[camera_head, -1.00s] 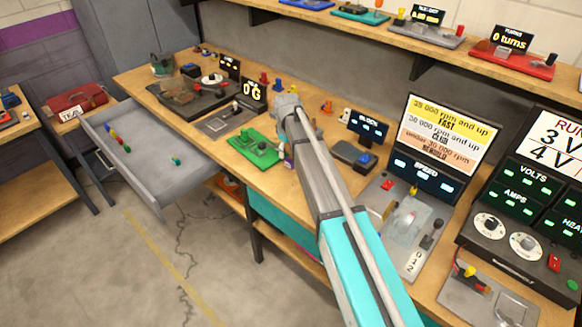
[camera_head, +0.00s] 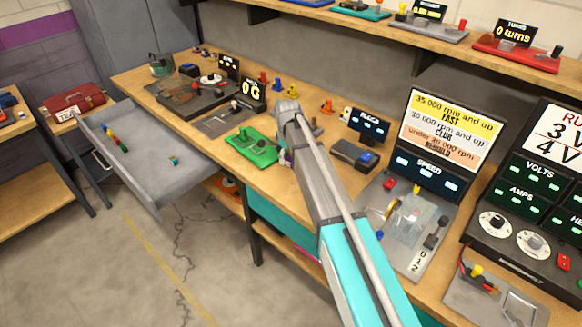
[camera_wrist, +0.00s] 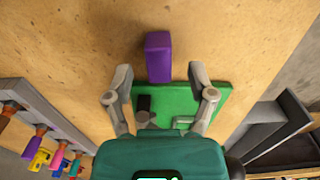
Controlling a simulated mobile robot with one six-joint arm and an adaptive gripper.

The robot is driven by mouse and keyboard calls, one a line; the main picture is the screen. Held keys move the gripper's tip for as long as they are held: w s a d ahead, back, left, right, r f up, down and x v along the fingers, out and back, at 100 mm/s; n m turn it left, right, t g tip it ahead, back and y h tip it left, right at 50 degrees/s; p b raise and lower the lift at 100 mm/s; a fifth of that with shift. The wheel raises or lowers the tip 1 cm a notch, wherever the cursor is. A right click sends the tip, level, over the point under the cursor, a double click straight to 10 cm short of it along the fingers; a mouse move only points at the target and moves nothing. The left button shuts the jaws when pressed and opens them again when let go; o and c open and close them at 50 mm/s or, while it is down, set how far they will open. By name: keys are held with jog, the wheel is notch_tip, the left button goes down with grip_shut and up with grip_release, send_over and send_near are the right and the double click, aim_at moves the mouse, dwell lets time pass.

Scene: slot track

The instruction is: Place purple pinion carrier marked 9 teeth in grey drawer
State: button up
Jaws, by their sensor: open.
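A purple block (camera_wrist: 158,57) stands on the wooden bench in the wrist view; no marking on it is readable. My gripper (camera_wrist: 160,73) is open, with its two fingertips apart to the left and right of the block's near end and not closed on it. In the head view a little purple (camera_head: 284,158) shows beside my arm's end, which mostly hides the gripper. The grey drawer (camera_head: 160,180) is pulled open at the left, with a row of small coloured pieces near its far left side and one teal piece near its middle.
A green plate (camera_head: 252,148) lies on the bench beside my gripper; it also shows under the fingers in the wrist view (camera_wrist: 180,98). A small dark box with a blue button (camera_head: 355,155) is to the right. Floor is clear in front of the drawer.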

jog(key=shift+f+b, duration=0.55)
jog(key=shift+f, duration=0.3)
grip_shut()
jog(key=shift+r, duration=0.2)
dwell(0.3)
notch_tip(320, 180, up, 3)
jog(key=p, duration=0.3)
jog(key=shift+f, duration=0.1)
jog(key=s+d+r+p, duration=0.4)
jog(key=s+r+p, duration=0.6)
jog(key=s, duration=0.3)
jog(key=shift+s, duration=0.2)
